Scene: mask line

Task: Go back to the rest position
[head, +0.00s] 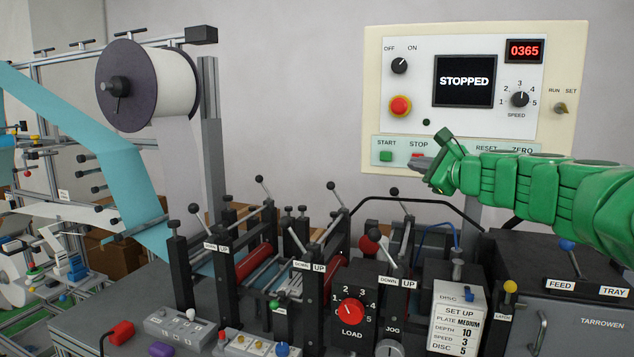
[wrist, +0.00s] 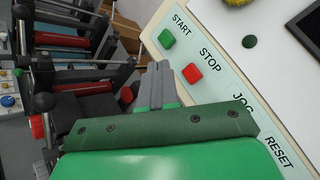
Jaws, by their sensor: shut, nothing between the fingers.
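My green arm reaches in from the right in the head view, with my gripper (head: 420,164) in front of the lower strip of the control panel (head: 580,50). In the wrist view my gripper (wrist: 155,85) is shut and empty, its grey fingers together beside the red STOP button (wrist: 192,73). I cannot tell whether the fingertips touch the panel. The green START button (head: 386,156) is left of the gripper. The screen (head: 465,80) reads STOPPED and the counter (head: 524,50) reads 0365. The gripper partly hides the STOP button in the head view.
Below stands the mask line with black posts, rollers and upright levers (head: 265,185). A red LOAD knob (head: 351,311) and a SET UP card (head: 458,318) are at the front. A dark feed tray box (head: 560,290) is under my arm. A white roll (head: 165,80) hangs upper left.

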